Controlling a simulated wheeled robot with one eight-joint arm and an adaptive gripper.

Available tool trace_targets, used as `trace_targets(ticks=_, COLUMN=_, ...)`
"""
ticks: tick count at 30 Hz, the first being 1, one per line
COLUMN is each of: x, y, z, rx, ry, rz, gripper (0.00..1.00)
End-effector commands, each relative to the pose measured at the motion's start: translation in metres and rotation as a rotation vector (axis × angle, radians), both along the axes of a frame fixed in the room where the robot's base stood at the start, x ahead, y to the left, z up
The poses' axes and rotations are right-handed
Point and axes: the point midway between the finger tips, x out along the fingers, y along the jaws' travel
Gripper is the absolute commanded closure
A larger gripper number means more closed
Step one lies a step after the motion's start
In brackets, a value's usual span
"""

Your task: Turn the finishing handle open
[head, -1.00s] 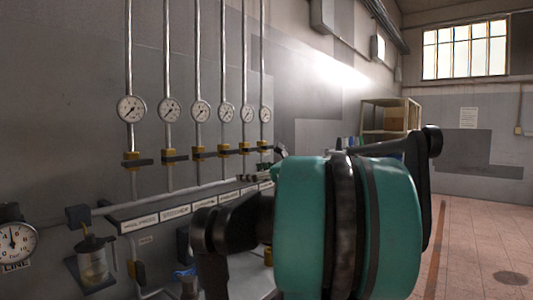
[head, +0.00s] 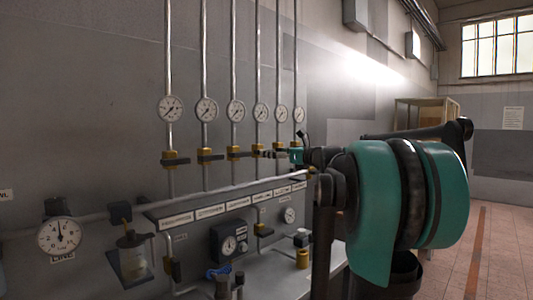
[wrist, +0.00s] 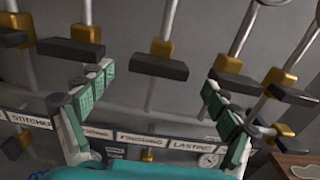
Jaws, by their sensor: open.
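The finishing handle (wrist: 159,67) is a dark bar on a yellow valve body on a vertical pipe, above the label reading "FINISHING" (wrist: 142,138). In the wrist view the bar lies crosswise to its pipe. My gripper (wrist: 158,84) is open, with one green-padded finger at each side of the handle in that picture and neither seen touching it. In the head view my gripper (head: 272,154) is at the right part of the valve row and partly covers the handles there, so I cannot tell the finishing handle apart in that view.
Similar handles flank it, such as one at the left (wrist: 72,48) and one at the right (wrist: 236,82). Round gauges (head: 236,110) sit above the row. A label rail (head: 225,205) runs below. A bench (head: 265,275) stands under the rail.

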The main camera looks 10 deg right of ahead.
Motion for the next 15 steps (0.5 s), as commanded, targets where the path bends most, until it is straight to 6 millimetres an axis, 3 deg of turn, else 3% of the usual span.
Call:
trace_targets(ticks=7, x=0.029, y=0.022, z=0.0, rx=0.0, ry=0.0, rz=0.001, gripper=0.1)
trace_targets(ticks=15, x=0.037, y=0.027, z=0.0, rx=0.0, ry=0.0, rz=0.0, gripper=0.1)
